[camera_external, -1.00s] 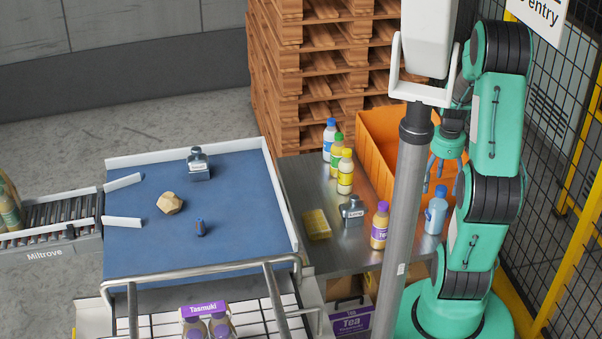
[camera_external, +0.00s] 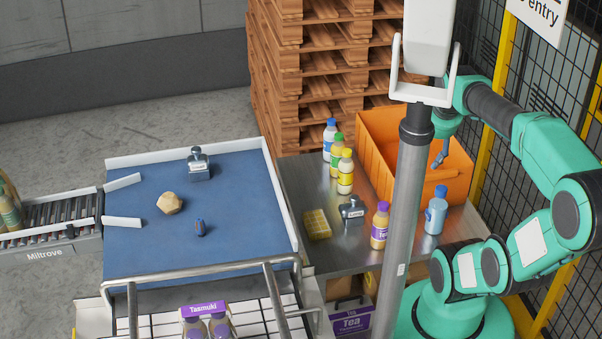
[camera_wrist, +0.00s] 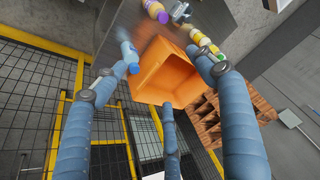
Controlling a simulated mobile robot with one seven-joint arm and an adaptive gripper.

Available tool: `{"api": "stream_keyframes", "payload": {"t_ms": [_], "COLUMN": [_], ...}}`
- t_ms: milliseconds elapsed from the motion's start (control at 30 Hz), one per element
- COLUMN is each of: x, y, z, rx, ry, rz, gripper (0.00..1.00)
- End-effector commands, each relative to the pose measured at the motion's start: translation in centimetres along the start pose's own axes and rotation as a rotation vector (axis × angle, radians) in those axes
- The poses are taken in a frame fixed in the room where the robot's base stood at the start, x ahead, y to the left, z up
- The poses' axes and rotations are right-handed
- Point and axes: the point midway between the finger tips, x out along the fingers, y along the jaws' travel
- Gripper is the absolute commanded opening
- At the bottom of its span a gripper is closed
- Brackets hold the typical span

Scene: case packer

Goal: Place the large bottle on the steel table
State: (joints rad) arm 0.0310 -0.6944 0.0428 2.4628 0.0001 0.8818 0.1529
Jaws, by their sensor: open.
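A light-blue bottle (camera_external: 436,212) stands upright near the right end of the steel table (camera_external: 299,183); it also shows at the upper left in the wrist view (camera_wrist: 130,58). It looks the broadest of the bottles on the table, but I cannot tell for sure which is the large bottle.
The orange bin (camera_external: 455,185) stands at the table's back. White, green and yellow bottles (camera_external: 337,150) line the back left. A purple-capped bottle (camera_external: 380,226), a dark stamp-like object (camera_external: 351,208) and a yellow sponge (camera_external: 317,224) are in front. A grey pole (camera_external: 403,200) and fence flank the arm.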

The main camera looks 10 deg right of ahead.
Motion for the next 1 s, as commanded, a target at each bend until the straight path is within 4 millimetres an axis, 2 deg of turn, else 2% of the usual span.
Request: {"api": "stream_keyframes", "payload": {"t_ms": [100,200,600,767,1000], "x": [-1.4,-1.9,-1.9,-1.1,1.7], "y": [-0.5,-0.7,-0.7,-0.6,-0.4], "z": [1.0,1.4,1.5,1.9,3.2], "rx": [-0.113,-0.165,-0.182,-0.181,-0.181], "ry": [0.028,0.039,0.042,0.042,0.041], "rz": [-0.013,-0.016,-0.017,-0.017,-0.017], "gripper": [0.70,0.70,0.70,0.70,0.70]}}
